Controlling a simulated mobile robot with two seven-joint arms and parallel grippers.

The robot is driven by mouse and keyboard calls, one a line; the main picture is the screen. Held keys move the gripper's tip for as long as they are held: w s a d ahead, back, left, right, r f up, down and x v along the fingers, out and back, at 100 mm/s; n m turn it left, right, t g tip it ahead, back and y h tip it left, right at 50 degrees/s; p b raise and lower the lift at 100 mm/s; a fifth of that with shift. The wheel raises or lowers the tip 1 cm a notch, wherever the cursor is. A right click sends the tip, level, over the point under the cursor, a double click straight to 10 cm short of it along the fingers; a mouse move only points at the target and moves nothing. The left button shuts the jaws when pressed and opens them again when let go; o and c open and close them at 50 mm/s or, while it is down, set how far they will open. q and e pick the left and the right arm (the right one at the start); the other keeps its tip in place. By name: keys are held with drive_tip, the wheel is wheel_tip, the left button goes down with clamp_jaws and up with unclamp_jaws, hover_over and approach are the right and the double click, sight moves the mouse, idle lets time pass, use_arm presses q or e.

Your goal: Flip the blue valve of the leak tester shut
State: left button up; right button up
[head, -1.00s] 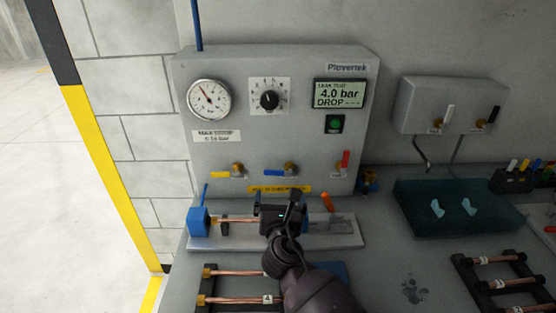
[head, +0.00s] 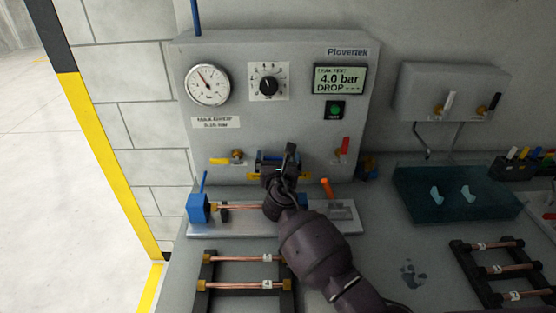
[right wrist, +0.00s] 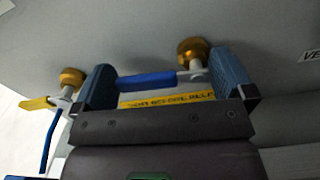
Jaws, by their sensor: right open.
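The leak tester (head: 290,125) is a grey wall box with a gauge, a dial and a display reading 4.0 bar. My right gripper (head: 278,162) is open in front of its lower panel and hides most of the blue valve in the head view. In the right wrist view, the blue valve's handle (right wrist: 147,80) lies roughly level, pointing left from its brass body (right wrist: 192,52). The handle is between the two spread fingers of my right gripper (right wrist: 166,75). I cannot tell whether either finger touches it. My left gripper is not in view.
A yellow-handled valve (head: 219,160) is close on the left, and a red-handled valve (head: 345,147) stands upright on the right. Below is a test fixture (head: 345,222) with a blue block (head: 199,209) and copper tube (head: 238,207). Tube racks (head: 203,270) lie in front.

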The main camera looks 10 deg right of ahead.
drive_tip(key=c, duration=1)
drive_tip(key=shift+c, duration=0.2)
